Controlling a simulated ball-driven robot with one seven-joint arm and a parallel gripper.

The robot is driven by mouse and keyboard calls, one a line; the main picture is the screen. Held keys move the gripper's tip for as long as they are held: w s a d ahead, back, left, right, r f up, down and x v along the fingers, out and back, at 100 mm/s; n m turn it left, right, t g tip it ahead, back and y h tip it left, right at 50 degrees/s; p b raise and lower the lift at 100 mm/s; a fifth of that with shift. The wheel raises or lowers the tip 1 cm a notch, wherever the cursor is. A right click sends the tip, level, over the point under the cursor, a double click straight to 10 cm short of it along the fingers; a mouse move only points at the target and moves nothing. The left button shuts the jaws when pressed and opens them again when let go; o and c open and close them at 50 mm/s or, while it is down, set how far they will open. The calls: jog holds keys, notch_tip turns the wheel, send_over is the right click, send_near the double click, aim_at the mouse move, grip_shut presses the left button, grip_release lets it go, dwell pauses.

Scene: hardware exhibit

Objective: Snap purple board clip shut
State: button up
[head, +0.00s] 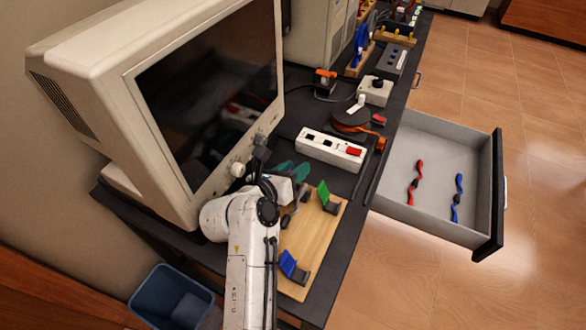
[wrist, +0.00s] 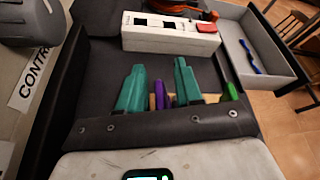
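The wooden board (head: 316,243) lies on the dark bench in front of the monitor. A green clip (head: 323,194) and a blue clip (head: 290,265) on it have raised coloured levers on dark bases. The purple clip (wrist: 163,97) shows in the wrist view as a narrow raised piece; in the head view I cannot make it out behind my arm. My gripper (head: 290,171) has teal fingers and is above the far left part of the board. In the wrist view my gripper (wrist: 159,68) is open, with the purple piece seen between its fingers. Contact cannot be told.
A white power strip (head: 330,149) with a red switch lies beyond the board. The large monitor (head: 150,110) stands close on the left. An open drawer (head: 430,180) with a red and a blue wavy piece juts out at right. A blue bin (head: 172,297) stands below left.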

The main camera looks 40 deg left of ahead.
grip_shut()
jog(key=shift+d+r+p, duration=0.1)
jog(key=shift+p, duration=0.3)
jog(key=shift+w+d+r+m+y+p, duration=0.1)
jog(key=shift+d+r+m+y+p, duration=0.15)
jog(key=shift+m+y+p, duration=0.6)
jog(key=m+p, duration=0.1)
jog(key=p, duration=0.2)
jog(key=shift+w+d+g+y, duration=0.1)
jog(key=shift+d+g+y, duration=0.15)
jog(key=shift+d+g, duration=0.15)
jog(key=m+y+p, duration=0.1)
jog(key=d+m+y+p, duration=0.1)
jog(key=m+p, duration=0.1)
jog(key=shift+w+d+f+m, duration=0.1)
jog(key=shift+f+m, duration=0.15)
jog(key=shift+f, duration=0.05)
grip_release()
